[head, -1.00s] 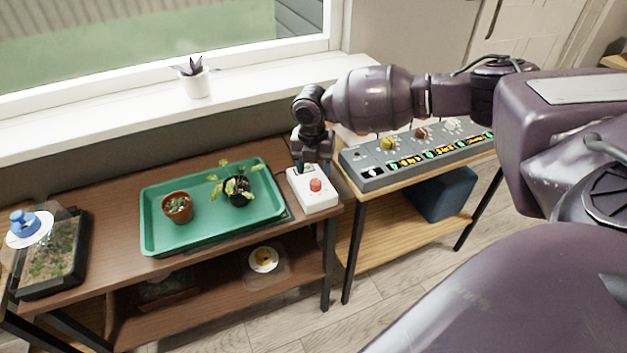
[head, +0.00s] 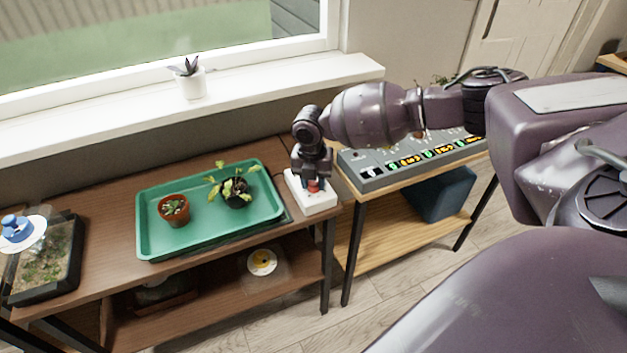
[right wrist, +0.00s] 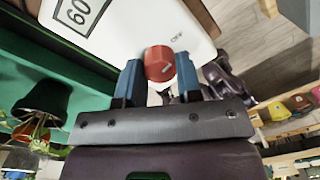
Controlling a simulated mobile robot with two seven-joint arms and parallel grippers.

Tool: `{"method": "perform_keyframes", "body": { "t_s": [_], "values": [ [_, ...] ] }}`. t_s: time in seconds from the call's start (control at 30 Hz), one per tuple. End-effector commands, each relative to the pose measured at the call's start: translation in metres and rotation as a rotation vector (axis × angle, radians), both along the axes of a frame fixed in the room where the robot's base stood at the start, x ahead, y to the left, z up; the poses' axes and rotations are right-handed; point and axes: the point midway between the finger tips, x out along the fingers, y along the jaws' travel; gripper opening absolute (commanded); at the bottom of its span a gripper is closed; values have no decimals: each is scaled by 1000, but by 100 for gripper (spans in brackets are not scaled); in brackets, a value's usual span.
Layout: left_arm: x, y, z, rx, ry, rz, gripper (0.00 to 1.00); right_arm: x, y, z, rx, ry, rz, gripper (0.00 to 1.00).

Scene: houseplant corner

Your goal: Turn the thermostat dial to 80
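The thermostat is a white box (head: 318,204) at the right end of the brown table, with a red dial (head: 313,187) on top. In the right wrist view the dial (right wrist: 159,64) has a pale mark, and a framed label or display on the white face (right wrist: 125,28) reads 60, turned on its side. My right gripper (right wrist: 160,72) has its blue fingers one on each side of the dial, with only narrow gaps visible; it looks open. In the head view this gripper (head: 311,182) is right over the box and partly hides the dial. My left gripper is not in view.
A green tray (head: 152,243) with two potted plants stands left of the thermostat. A grey control panel (head: 375,178) is on the lighter table at right. A terrarium (head: 45,262) sits at far left, and a white pot (head: 190,84) on the windowsill.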

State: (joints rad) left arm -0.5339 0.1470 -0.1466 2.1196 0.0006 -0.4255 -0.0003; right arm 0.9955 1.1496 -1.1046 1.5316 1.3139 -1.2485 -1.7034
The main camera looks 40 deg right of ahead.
Motion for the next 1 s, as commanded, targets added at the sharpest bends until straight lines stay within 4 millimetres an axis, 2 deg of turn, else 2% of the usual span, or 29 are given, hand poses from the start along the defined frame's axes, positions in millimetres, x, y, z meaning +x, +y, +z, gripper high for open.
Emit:
{"method": "perform_keyframes", "body": {
  "t_s": [0.03, 0.07, 0.47, 0.8, 1.0],
  "values": [
    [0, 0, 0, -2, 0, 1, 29, 0, 0, 0, -1, 1, 0, 14],
    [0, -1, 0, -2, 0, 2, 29, 0, 0, 0, -1, 1, 0, 9],
    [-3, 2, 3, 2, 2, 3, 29, 0, 0, 2, -2, 0, -79, 9],
    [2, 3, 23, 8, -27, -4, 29, 0, 0, 4, 0, -2, -347, 9],
    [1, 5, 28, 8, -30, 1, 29, 1, 0, 4, 1, -3, -537, 9]
  ]
}}
